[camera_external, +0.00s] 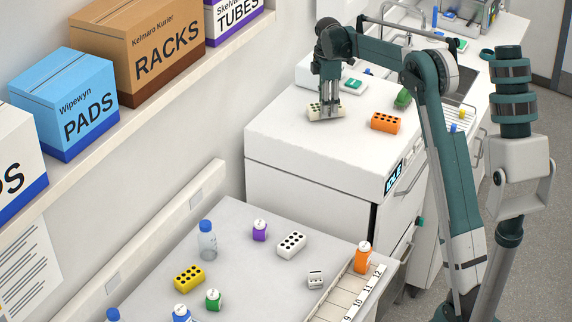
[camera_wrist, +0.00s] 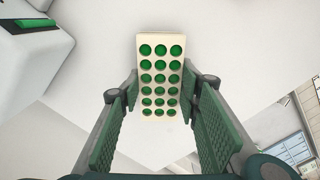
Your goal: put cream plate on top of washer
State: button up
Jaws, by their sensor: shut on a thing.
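The cream plate (camera_external: 314,110) is a small block with rows of green wells, seen upright in the middle of the wrist view (camera_wrist: 160,52). My gripper (camera_external: 327,115) points down and is shut on the plate, with a finger on each side of it in the wrist view (camera_wrist: 160,88). The washer (camera_external: 310,160) is a white box-shaped machine with a lit "IDLE" display on its front. The plate is over the washer's flat top, toward its back left. It is at or very close to the surface; I cannot tell whether it touches.
An orange block (camera_external: 385,122) and a dark green item (camera_external: 403,98) are on the washer's right side. A white device with a green panel (camera_external: 353,86) stands behind the plate. The lower bench (camera_external: 245,215) holds bottles, yellow and white blocks. The washer's front top is clear.

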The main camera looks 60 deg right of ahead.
jog(key=shift+f, duration=0.4)
jog(key=shift+f, duration=0.1)
jog(key=o, duration=0.9)
jog(key=shift+c, duration=0.2)
notch_tip(320, 180, up, 12)
dwell(0.8)
jog(key=shift+a, duration=0.1)
